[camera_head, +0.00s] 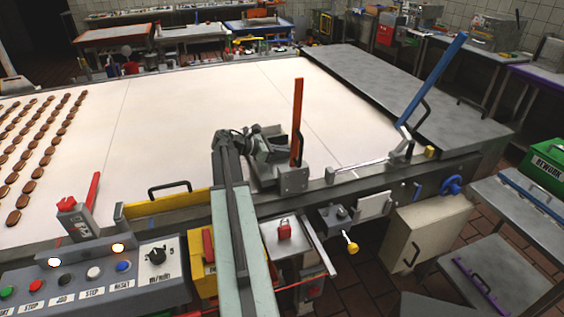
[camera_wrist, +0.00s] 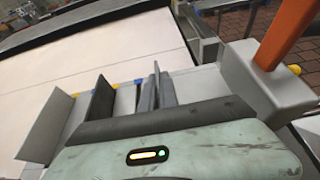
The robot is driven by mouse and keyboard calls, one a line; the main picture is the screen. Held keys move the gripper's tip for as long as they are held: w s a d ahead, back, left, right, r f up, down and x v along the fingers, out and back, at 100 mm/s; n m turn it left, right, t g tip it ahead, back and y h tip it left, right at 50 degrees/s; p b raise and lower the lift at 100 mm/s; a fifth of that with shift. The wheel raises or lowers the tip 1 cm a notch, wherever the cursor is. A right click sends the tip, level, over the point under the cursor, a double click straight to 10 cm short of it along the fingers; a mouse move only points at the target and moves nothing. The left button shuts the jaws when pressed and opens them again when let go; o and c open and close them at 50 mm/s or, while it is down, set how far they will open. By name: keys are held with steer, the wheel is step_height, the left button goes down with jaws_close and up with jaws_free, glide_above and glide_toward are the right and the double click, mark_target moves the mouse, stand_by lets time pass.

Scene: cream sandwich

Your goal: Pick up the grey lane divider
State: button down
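A light grey upright plate (camera_wrist: 45,125) and a darker plate (camera_wrist: 97,108) stand left of my gripper in the wrist view. My gripper (camera_wrist: 158,85) has two narrow dark fingers close together at the middle of that view. In the head view my arm reaches to the belt's near edge, and the fingers are hard to make out there. The orange lever (camera_head: 297,120) rises from a grey block close to the right; the lever also shows in the wrist view (camera_wrist: 284,35).
The white belt (camera_head: 180,110) is wide and mostly bare, with rows of brown biscuits (camera_head: 40,150) at left. A blue lever (camera_head: 432,80) stands right, beside a grey metal surface (camera_head: 400,95). A control panel (camera_head: 90,280) is at front left. A green box (camera_head: 548,165) stands far right.

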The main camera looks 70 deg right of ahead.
steer(key=shift+r, duration=0.1)
step_height(320, 180, up, 10)
steer(key=p, duration=1)
